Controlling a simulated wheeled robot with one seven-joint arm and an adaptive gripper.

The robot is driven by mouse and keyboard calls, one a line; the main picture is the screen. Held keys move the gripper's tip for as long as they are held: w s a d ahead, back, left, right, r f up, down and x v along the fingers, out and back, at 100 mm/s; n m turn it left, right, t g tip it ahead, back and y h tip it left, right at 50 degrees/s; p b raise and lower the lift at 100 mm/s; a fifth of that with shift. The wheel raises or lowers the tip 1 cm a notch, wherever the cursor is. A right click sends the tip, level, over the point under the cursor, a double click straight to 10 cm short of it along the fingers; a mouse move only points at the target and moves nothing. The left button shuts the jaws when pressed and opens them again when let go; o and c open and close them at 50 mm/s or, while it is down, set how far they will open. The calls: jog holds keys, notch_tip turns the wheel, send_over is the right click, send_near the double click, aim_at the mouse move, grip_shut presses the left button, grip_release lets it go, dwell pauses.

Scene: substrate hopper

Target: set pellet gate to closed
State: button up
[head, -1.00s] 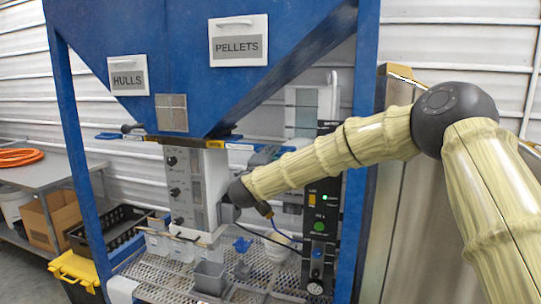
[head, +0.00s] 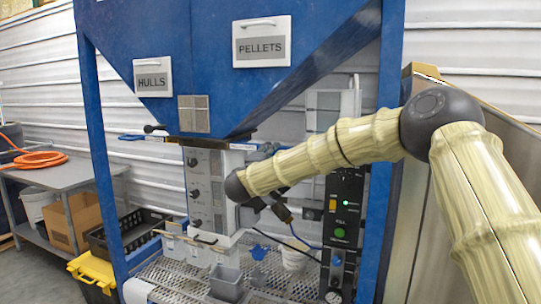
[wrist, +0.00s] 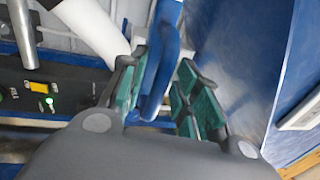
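The pellet side of the blue hopper carries a PELLETS label (head: 262,41). In the wrist view, a blue handle-like bar (wrist: 165,60) runs between the green-padded fingers of my gripper (wrist: 157,85). The fingers stand apart on either side of it, and a gap shows beside the right finger; I cannot tell whether either pad touches the bar. In the head view my arm hides most of my gripper and much of the area under the hopper's right side. The gate's position cannot be read from these frames.
A HULLS label (head: 152,77) marks the hopper's left side. A white control box (head: 207,190) stands below the hopper, above a grated shelf (head: 190,280) with a grey cup (head: 226,283). A black panel (head: 342,225) with a lit green light stands right, near a blue post (head: 384,190).

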jog(key=shift+s+d, duration=0.1)
jog(key=shift+d, duration=0.05)
jog(key=v, duration=1.2)
jog(key=s+d+f+n+g+y, duration=0.1)
jog(key=s+f+n+y, duration=0.25)
jog(key=f, duration=0.95)
jog(key=s+f+n+g+y, duration=0.2)
jog(key=f+n, duration=0.3)
jog(key=f, duration=0.8)
jog(key=s+d+f+n+g+y, duration=0.1)
jog(key=s+f+n+y, duration=0.25)
jog(key=f, duration=0.85)
jog(key=s+d+f+n+g, duration=0.2)
jog(key=s+d+f+n, duration=0.1)
jog(key=s+f, duration=0.55)
jog(key=s+d+f+n+g, duration=0.2)
jog(key=s+f+g, duration=0.1)
jog(key=s+f, duration=0.55)
jog(key=s+d+f+n+g, duration=0.2)
jog(key=s+d+f+g, duration=0.1)
jog(key=s, duration=0.8)
jog(key=s+d+f+n+g, duration=0.2)
jog(key=s+d+f, duration=0.3)
jog(key=s, duration=0.6)
jog(key=s+d+f+n+g, duration=0.2)
jog(key=s+d+f+g, duration=0.2)
jog(key=s, duration=0.6)
jog(key=shift+s+f, duration=0.2)
jog(key=shift+s, duration=0.2)
